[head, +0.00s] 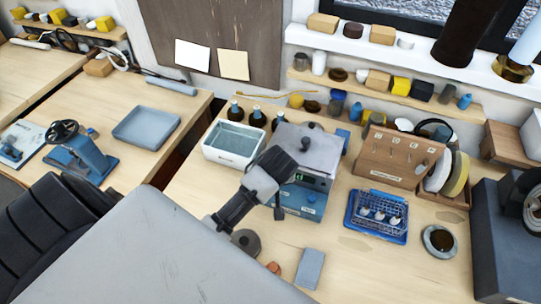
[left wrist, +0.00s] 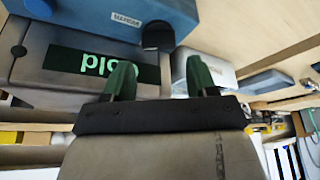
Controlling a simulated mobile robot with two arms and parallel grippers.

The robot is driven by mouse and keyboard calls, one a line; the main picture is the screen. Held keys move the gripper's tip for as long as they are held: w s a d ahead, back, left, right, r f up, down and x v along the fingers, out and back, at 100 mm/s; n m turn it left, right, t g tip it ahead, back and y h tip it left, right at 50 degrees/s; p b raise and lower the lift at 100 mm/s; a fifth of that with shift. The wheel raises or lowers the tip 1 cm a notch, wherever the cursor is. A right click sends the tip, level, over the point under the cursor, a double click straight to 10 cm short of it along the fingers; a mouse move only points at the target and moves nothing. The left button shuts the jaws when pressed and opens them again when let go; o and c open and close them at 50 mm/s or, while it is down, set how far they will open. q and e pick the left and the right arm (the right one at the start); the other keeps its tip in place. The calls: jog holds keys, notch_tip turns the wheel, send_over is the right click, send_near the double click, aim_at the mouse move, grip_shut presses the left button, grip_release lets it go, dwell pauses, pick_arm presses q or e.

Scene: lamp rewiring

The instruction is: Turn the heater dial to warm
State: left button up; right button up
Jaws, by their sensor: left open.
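The heater's blue part (left wrist: 85,15) carries a small label there. A dark round part (left wrist: 158,35) shows beside it; I cannot tell whether this is the dial. My left gripper (left wrist: 157,78) is open and empty, its two green fingers close before the heater front. In the head view my left arm partly covers the heater's left side. My right gripper is not in view.
A grey lidded tank (head: 312,150) sits on the heater. A white tray (head: 234,143) and several dark bottles stand to its left and behind. A blue wire basket (head: 377,215) stands to the right, below a wooden rack (head: 400,157). A grey block (head: 309,268) lies in front.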

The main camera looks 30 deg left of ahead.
pick_arm(q)
jog(key=shift+p+x, duration=0.4)
jog(key=shift+x, duration=2.4)
jog(key=c, duration=0.6)
jog(key=shift+c, duration=0.2)
jog(key=m+h, duration=0.1)
jog(key=m, duration=0.2)
jog(key=shift+t, duration=0.4)
jog(key=shift+m+t+h, duration=0.3)
jog(key=shift+m+h, duration=0.2)
jog(key=shift+m, duration=1.2)
